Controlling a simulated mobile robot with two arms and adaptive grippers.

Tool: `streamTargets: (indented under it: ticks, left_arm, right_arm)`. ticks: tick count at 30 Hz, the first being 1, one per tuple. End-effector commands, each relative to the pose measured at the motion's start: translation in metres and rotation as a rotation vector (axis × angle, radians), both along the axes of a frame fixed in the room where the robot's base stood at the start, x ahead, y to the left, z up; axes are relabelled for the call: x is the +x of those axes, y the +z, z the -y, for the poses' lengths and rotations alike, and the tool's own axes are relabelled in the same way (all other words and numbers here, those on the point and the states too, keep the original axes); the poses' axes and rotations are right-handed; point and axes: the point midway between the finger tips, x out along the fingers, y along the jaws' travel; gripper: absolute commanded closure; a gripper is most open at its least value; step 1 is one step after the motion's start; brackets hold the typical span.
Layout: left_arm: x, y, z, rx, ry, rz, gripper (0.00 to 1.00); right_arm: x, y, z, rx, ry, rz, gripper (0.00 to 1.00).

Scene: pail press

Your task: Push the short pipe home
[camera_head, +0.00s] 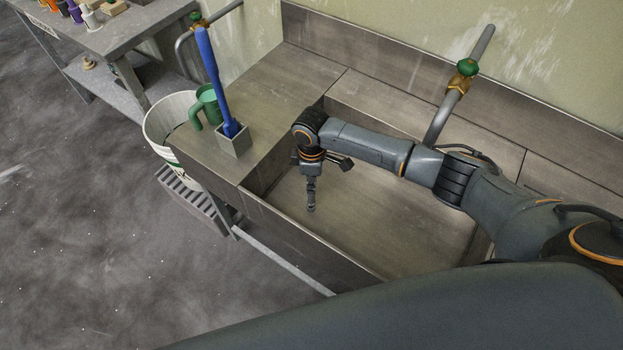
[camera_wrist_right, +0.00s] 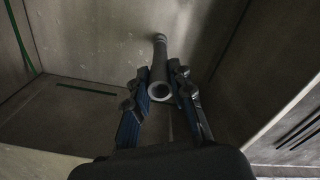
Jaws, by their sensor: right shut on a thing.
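My right gripper (camera_head: 311,198) points down inside the sink basin (camera_head: 400,225). In the right wrist view my right gripper (camera_wrist_right: 160,83) is shut with its two fingers on either side of the short grey pipe (camera_wrist_right: 161,60). The pipe's open round end faces the wrist camera, and its other end points away toward the basin's metal surface. I cannot tell whether that far end sits in a fitting. In the head view the pipe cannot be told apart from the fingers. My left gripper is not in view.
A grey square holder (camera_head: 235,144) with a blue-handled tool (camera_head: 212,75) stands on the ledge left of the basin, beside a green jug (camera_head: 206,106). A tap pipe (camera_head: 446,108) rises at the basin's back edge.

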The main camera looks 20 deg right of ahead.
Motion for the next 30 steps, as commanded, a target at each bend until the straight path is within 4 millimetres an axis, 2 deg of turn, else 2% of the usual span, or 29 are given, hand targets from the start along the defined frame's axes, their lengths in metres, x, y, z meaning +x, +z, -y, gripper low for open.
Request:
streamTargets:
  ticks: [30]
  left_arm:
    - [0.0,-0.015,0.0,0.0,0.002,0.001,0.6]
  right_arm:
    - [0.0,-0.025,0.0,0.001,0.0,-0.001,1.0]
